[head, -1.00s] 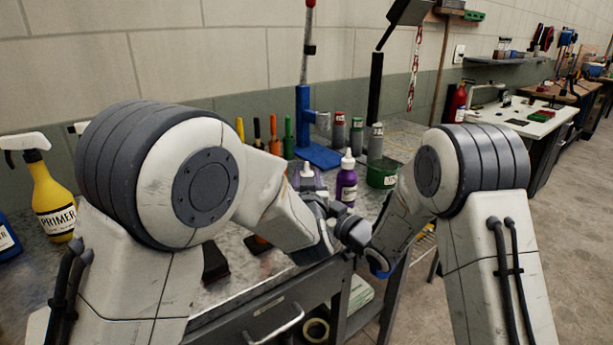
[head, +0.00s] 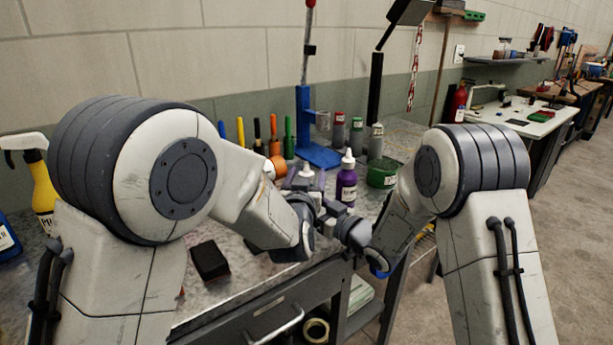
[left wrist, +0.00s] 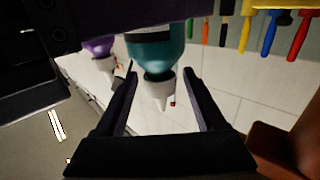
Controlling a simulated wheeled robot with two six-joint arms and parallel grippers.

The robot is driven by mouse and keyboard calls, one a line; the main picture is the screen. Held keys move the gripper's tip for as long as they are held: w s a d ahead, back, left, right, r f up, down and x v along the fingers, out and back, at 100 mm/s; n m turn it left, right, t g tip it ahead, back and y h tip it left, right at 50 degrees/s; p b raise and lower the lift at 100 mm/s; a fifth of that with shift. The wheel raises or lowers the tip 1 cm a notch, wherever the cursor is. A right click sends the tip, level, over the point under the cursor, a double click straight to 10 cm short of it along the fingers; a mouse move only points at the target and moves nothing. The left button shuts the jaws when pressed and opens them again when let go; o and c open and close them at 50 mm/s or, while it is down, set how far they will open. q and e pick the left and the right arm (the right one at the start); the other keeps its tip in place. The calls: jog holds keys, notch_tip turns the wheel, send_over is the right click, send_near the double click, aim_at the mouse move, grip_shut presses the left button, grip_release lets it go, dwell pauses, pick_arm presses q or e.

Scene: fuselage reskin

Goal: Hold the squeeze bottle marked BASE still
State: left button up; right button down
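A teal bottle (left wrist: 155,55) with a white nozzle fills the middle of the left wrist view, which appears upside down. Its white nozzle (head: 306,171) seems to show in the head view, with the body mostly hidden. A purple bottle (head: 346,183) with a white nozzle stands to its right and also shows in the left wrist view (left wrist: 98,48). I cannot read BASE on either bottle. My left gripper (left wrist: 160,80) is open, its fingers on both sides of the teal bottle's nozzle end; contact is unclear. My right gripper (head: 352,228) is beside the left wrist, its fingers unclear.
A green tin (head: 382,174), grey cans (head: 375,140) and a blue stand (head: 304,125) are behind the bottles. Upright tool handles (head: 274,135) stand along the back. A dark block (head: 210,261) lies on the bench. A yellow spray bottle (head: 42,190) is at far left.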

pick_arm(q)
jog(key=s+a, duration=0.1)
jog(key=s, duration=1.1)
jog(key=shift+a, duration=0.25)
jog(key=shift+w, duration=0.1)
jog(key=w+n+y, duration=0.1)
jog(key=w+y, duration=0.1)
jog(key=w, duration=0.2)
jog(key=w+d+n+y, duration=0.1)
jog(key=w, duration=0.3)
jog(key=w+n+y, duration=0.1)
jog(key=w+y, duration=0.1)
jog(key=w, duration=0.1)
jog(key=shift+w+d+f+n+y, duration=0.15)
jog(key=shift+w+d+n+y, duration=0.15)
jog(key=shift+w, duration=0.1)
jog(key=shift+a, duration=0.1)
grip_shut()
